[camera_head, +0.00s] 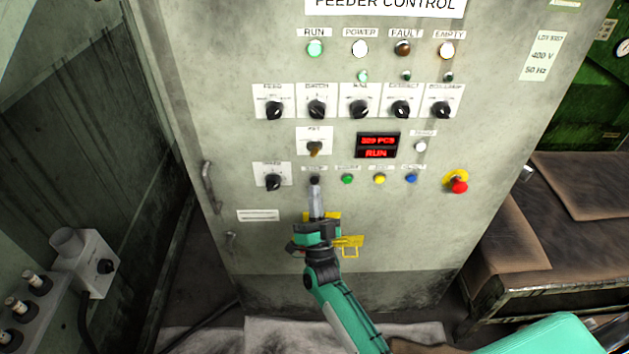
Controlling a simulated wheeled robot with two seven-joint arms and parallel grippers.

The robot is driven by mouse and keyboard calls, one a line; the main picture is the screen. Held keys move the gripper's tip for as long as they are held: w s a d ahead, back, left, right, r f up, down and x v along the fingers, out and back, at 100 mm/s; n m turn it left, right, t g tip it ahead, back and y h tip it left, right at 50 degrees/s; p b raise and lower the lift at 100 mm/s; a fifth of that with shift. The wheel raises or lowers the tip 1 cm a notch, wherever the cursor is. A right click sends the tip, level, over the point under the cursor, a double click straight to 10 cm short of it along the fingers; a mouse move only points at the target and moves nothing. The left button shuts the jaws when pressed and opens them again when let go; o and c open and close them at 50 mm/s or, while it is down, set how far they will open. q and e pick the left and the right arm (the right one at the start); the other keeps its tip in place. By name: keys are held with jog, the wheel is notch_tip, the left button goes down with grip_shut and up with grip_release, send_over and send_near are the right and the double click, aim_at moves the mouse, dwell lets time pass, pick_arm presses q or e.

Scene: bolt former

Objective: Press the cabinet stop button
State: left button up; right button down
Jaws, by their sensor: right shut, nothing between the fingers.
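The grey cabinet (400,235) marked FEEDER CONTROL faces me. A row of small buttons crosses its lower middle: a dark one (314,180) at the left, then green (347,179), yellow (379,179) and blue (411,179). Their small labels are too blurred to read surely. A red mushroom button (459,185) on a yellow base is farther right. My right gripper (316,190) is shut and empty, its fingertips pointing up at the dark button and overlapping its lower edge. I cannot tell whether they touch. My left gripper is not in view.
Rotary knobs (317,109) and a key switch (314,147) sit above the buttons. A box with a knob (92,262) stands left; a padded bench (580,190) stands right.

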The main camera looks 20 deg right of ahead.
jog(key=shift+w, duration=0.1)
dwell(0.6)
jog(key=shift+w+d, duration=0.15)
jog(key=shift+w, duration=0.2)
jog(key=shift+w+d+b, duration=0.1)
jog(key=shift+w+b, duration=0.25)
jog(key=shift+b, duration=0.1)
dwell(0.6)
jog(key=shift+s, duration=0.1)
jog(key=shift+s+a+p, duration=0.25)
jog(key=shift+s+p, duration=0.05)
jog(key=shift+s, duration=0.4)
